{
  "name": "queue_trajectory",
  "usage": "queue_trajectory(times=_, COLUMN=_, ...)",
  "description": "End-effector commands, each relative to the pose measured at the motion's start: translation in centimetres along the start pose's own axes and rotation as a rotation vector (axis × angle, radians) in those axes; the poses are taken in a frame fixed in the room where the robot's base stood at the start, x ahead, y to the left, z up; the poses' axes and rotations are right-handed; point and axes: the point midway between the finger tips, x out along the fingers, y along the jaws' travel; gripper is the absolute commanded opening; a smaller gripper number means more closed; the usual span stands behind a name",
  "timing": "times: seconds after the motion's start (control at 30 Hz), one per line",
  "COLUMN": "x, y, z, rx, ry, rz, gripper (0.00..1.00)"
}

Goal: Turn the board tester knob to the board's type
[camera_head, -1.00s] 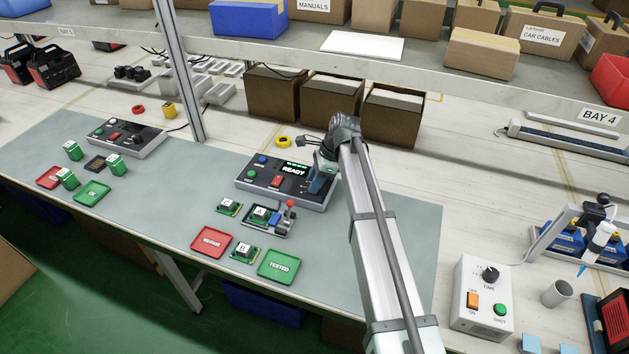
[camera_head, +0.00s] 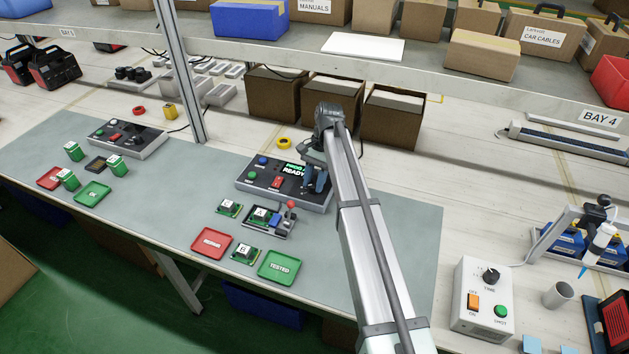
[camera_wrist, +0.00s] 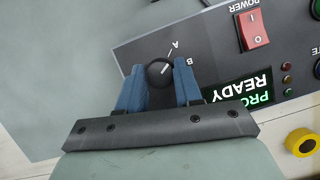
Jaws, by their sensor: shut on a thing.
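The black knob (camera_wrist: 160,72) of the board tester (camera_head: 254,188) sits between the two blue fingers of my gripper (camera_wrist: 159,84) in the wrist view. The fingers are shut on it. The knob's white line lies towards the letter A; the letter B is to the right of it. In the head view my gripper (camera_head: 316,181) is at the right end of the tester panel, and the knob is hidden there. The lit display (camera_head: 293,170) reads READY under a line starting PRO, partly covered in the wrist view. A board marked A (camera_head: 262,214) sits in the fixture (camera_head: 281,222).
Another board (camera_head: 229,208) lies left of the fixture, and one marked B (camera_head: 243,254) in front. A red tray (camera_head: 212,242) and a green TESTED tray (camera_head: 278,266) lie near the mat's front edge. A yellow tape roll (camera_head: 284,143) is behind the tester.

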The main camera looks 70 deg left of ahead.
Motion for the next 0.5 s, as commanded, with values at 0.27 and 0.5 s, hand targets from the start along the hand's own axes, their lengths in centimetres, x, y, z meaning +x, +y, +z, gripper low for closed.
queue_trajectory(times=0.27, x=-0.02, y=-0.07, z=-0.15, rx=-0.131, ry=0.003, rz=0.056, gripper=0.04)
queue_trajectory(times=0.5, x=-0.01, y=-0.09, z=-0.15, rx=-0.180, ry=0.004, rz=0.075, gripper=0.04)
